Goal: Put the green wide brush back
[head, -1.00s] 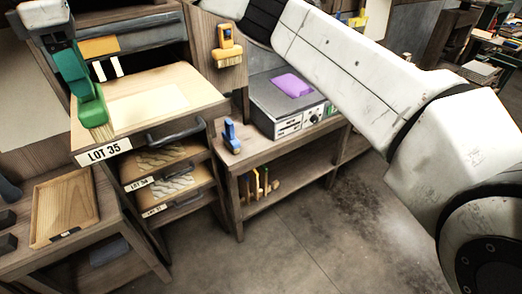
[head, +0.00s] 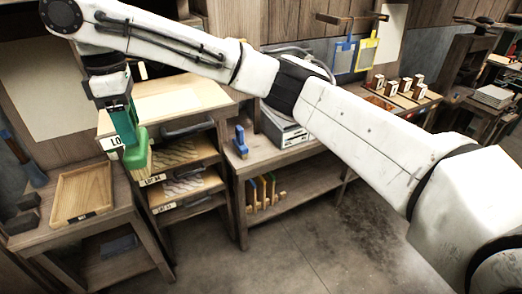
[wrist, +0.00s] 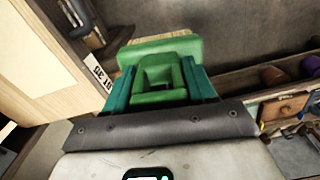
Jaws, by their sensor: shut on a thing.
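The green wide brush (head: 136,154) hangs from my gripper (head: 120,125) in the head view, pale bristles pointing down. It is in front of the LOT 35 drawer unit and partly covers the label. In the wrist view the green brush (wrist: 160,52) fills the middle, its block with a raised handle loop. The two teal fingers of my gripper (wrist: 160,88) are shut on it from both sides. A strip of bristles shows beyond the block. Nothing under the bristles touches them in the head view.
A shallow wooden tray (head: 82,192) lies on the low bench at left. Open drawers (head: 185,180) holding pale items are below and right of the brush. A blue brush (head: 240,142) stands on the middle bench. Blue (head: 344,54) and yellow (head: 367,52) dustpans hang at back right.

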